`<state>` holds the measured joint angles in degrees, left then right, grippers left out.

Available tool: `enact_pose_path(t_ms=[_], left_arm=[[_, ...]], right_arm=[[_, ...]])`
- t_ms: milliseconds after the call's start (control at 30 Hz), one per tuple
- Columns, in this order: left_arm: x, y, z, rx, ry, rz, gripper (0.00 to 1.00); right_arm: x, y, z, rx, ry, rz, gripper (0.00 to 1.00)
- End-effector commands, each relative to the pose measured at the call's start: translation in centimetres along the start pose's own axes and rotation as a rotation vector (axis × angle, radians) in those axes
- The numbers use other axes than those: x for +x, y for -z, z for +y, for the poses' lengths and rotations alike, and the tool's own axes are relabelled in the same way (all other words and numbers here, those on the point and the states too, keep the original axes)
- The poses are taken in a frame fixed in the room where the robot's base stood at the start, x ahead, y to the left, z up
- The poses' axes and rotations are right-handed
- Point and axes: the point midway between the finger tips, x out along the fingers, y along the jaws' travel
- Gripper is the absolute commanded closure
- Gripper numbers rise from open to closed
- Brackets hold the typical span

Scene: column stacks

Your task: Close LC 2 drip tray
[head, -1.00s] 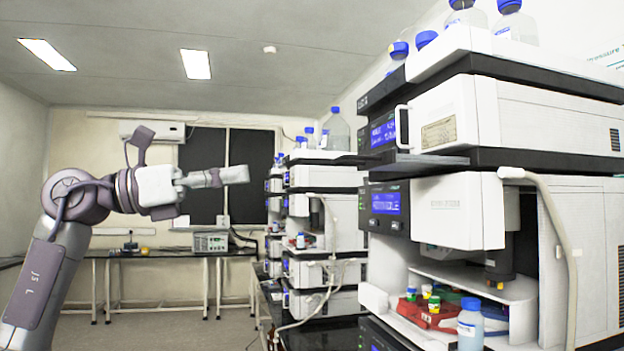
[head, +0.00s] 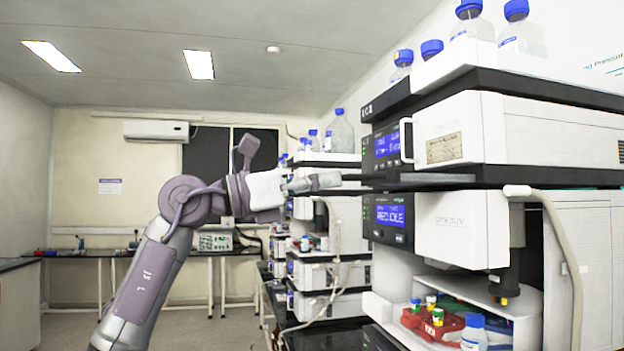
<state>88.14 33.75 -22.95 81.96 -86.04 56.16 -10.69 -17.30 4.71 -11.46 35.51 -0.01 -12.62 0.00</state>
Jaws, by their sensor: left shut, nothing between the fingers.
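The near column stack (head: 465,132) stands at the right. A thin dark drip tray (head: 425,182) sticks out between its upper and lower modules, past the stack's front face. I cannot read a label that says LC 2. My left gripper (head: 338,178) is shut and empty, pointing right. Its fingertips are at the tray's outer end in the picture; I cannot tell whether they touch it. My right gripper is not in view.
Blue-capped bottles (head: 522,35) stand on top of the near stack. An open lower bay holds a red rack (head: 433,326) with small vials and a blue-capped bottle (head: 474,333). More stacks (head: 335,225) stand behind. The floor at left is clear.

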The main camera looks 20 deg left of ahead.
Motion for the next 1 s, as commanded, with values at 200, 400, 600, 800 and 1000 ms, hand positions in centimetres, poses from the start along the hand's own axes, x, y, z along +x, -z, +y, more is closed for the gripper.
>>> enact_pose_path(t_ms=[200, 400, 600, 800, 1000], left_arm=[[0.0, 0.0, 0.0, 0.000, 0.000, 0.000, 1.00], [0.8, 0.0, 0.0, -0.001, 0.001, 0.001, 1.00], [4.5, 0.3, -0.1, -0.003, 0.003, 0.003, 1.00], [9.3, 1.1, -0.2, -0.003, 0.002, 0.002, 1.00], [13.1, 2.0, -0.3, -0.003, 0.001, 0.001, 1.00]], right_arm=[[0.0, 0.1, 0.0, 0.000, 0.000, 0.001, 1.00], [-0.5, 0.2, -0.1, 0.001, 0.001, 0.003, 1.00], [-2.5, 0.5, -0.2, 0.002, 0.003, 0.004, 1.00], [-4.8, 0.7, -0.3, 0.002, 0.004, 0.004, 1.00], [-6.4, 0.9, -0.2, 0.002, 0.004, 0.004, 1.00]])
